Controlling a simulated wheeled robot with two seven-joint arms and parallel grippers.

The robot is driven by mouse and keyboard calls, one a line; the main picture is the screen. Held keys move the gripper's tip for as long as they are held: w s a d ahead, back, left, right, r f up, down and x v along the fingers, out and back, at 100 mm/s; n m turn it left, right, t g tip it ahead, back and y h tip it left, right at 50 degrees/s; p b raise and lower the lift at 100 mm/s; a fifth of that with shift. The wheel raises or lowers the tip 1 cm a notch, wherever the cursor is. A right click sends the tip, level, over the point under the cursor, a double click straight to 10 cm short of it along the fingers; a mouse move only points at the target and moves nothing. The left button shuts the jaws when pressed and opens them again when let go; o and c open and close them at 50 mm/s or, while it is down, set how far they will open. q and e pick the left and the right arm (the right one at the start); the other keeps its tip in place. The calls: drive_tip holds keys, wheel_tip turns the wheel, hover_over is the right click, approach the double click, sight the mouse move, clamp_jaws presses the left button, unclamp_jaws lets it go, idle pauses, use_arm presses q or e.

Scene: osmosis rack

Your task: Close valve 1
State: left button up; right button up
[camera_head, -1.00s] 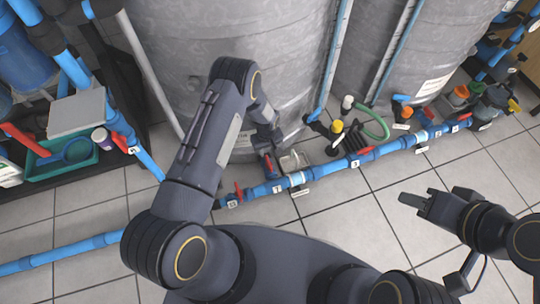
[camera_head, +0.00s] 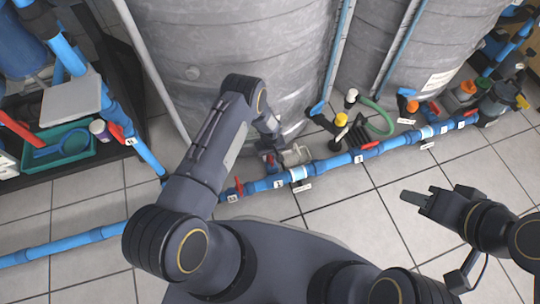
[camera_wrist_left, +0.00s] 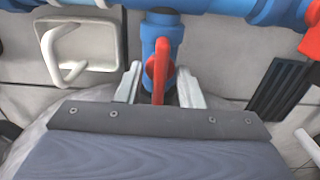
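A blue valve (camera_wrist_left: 160,30) with a red handle (camera_wrist_left: 159,68) is in the left wrist view, the handle pointing toward the gripper. My left gripper (camera_wrist_left: 160,88) is open, with one pale finger on each side of the handle; I cannot tell whether either touches it. In the head view, my left gripper (camera_head: 272,149) reaches down at this valve, partly hidden by my arm. A tag reading 1 (camera_head: 279,184) sits on the blue pipe just below. My right gripper (camera_head: 418,197) hangs over the floor, apart from the pipe; its finger opening is unclear.
The blue pipe (camera_head: 325,168) runs across the floor with several tagged red handles. Large grey tanks (camera_head: 240,45) stand behind it. A white bent bracket (camera_wrist_left: 75,50) is left of the valve. A teal tray (camera_head: 72,160) is far left. Tiled floor in front is free.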

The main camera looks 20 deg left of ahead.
use_arm(q)
clamp_jaws()
drive_tip(key=m+b, duration=0.3)
drive_tip(key=m, duration=0.1)
drive_tip(key=shift+f, duration=0.2)
drive_tip(key=m+b, duration=0.3)
drive_tip(key=m, duration=0.2)
drive_tip(key=shift+m, duration=0.3)
drive_tip(key=m+b, duration=0.1)
drive_tip(key=m, duration=0.2)
drive_tip(key=shift+r, duration=0.15)
drive_tip(key=m, duration=0.5)
drive_tip(key=shift+b, duration=0.3)
drive_tip(key=shift+m, duration=0.3)
